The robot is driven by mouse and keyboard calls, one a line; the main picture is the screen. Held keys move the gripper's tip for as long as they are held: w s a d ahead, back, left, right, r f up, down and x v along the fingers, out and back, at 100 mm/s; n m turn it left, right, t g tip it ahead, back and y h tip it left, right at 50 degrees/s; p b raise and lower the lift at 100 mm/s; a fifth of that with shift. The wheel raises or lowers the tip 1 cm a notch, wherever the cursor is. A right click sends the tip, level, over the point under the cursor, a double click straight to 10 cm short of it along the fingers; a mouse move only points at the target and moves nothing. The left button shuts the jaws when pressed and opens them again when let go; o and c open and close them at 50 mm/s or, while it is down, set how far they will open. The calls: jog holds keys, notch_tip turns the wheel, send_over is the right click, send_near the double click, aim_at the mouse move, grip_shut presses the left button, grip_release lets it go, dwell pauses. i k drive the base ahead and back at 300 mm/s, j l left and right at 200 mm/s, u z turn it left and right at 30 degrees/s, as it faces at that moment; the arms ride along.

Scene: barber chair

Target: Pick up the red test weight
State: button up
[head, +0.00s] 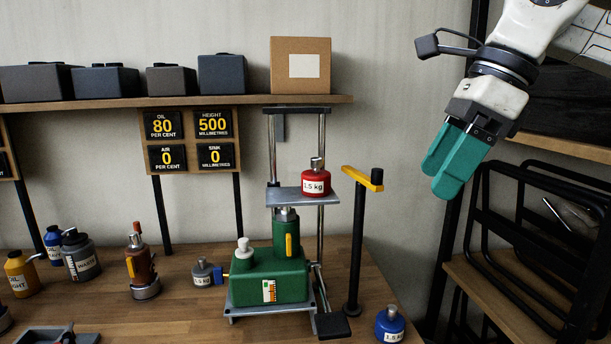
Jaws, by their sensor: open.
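The red test weight (316,183), labelled 1.5 kg with a grey knob on top, stands upright on a small grey platform (290,197). The platform sits above a green hydraulic unit (268,278) on the wooden bench. My gripper (440,177), with teal fingers, hangs to the right of the red weight and a little higher in the picture, apart from it. It is empty, and nothing is between its fingers. The gap between the fingers is hard to make out from this angle.
A black post with a yellow arm (362,180) stands just right of the platform. A blue weight (390,325) and a grey weight (203,273) are on the bench (185,315). A shelf (180,104) with boxes runs above. Black folded frames (530,240) stand at right.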

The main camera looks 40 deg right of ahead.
aim_at(316, 182)
jog(key=i+l, duration=0.25)
jog(key=i, duration=0.2)
jog(key=i+l, duration=0.2)
jog(key=i, duration=0.3)
